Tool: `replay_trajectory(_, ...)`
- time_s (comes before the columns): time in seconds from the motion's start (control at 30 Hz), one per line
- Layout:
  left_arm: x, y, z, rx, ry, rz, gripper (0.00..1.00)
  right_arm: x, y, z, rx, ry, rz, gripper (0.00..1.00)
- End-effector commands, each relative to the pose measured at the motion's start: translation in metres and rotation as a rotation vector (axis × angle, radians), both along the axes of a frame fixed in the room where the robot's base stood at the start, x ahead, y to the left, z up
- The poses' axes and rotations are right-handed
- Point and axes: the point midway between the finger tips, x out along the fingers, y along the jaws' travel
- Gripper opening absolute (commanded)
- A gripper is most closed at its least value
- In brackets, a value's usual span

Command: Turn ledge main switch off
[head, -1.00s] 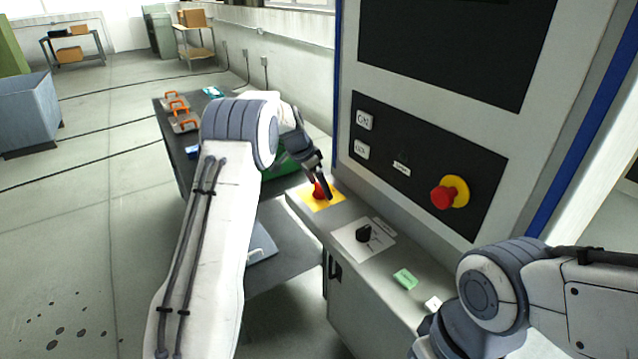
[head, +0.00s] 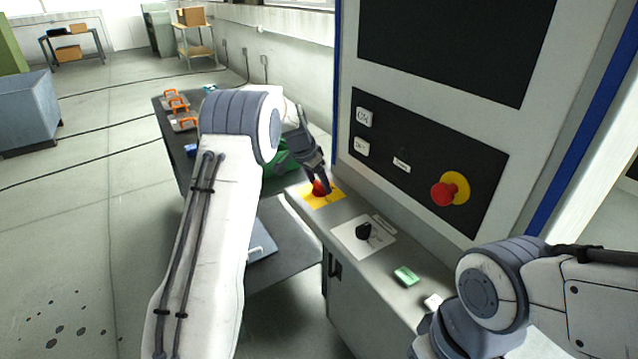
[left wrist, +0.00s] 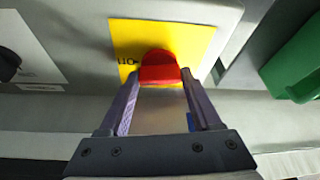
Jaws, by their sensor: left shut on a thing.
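The ledge main switch is a red knob (head: 319,188) on a yellow plate (head: 333,203) at the far end of the grey ledge. In the left wrist view the red knob (left wrist: 160,70) sits between my fingertips, with part of a marking beside it on the yellow plate (left wrist: 192,40). My left gripper (head: 322,181) is shut on the red knob. It also shows in the left wrist view (left wrist: 161,80). My right arm is at the lower right; its fingers are not in view.
A black knob on a white plate (head: 350,243), a green block (head: 405,276) and a small white block (head: 432,301) are nearer on the ledge. The panel above carries a red mushroom button (head: 444,193). A green bin (left wrist: 296,62) stands beside the ledge.

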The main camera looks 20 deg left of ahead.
Motion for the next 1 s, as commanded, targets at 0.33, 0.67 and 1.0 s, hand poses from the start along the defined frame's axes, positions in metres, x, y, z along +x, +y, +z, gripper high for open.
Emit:
replay_trajectory(0.33,-0.001,-0.002,0.002,0.002,-0.002,0.316,0.09,0.0,0.0,0.006,0.0,0.0,0.0,0.5)
replay_trajectory(0.67,0.0,-0.005,0.001,0.003,-0.003,0.626,0.09,0.0,0.0,0.013,0.0,0.0,0.0,0.5)
replay_trajectory(1.0,0.0,-0.006,-0.002,0.004,-0.002,0.949,0.09,0.0,0.0,0.0,0.0,0.0,0.0,0.5)
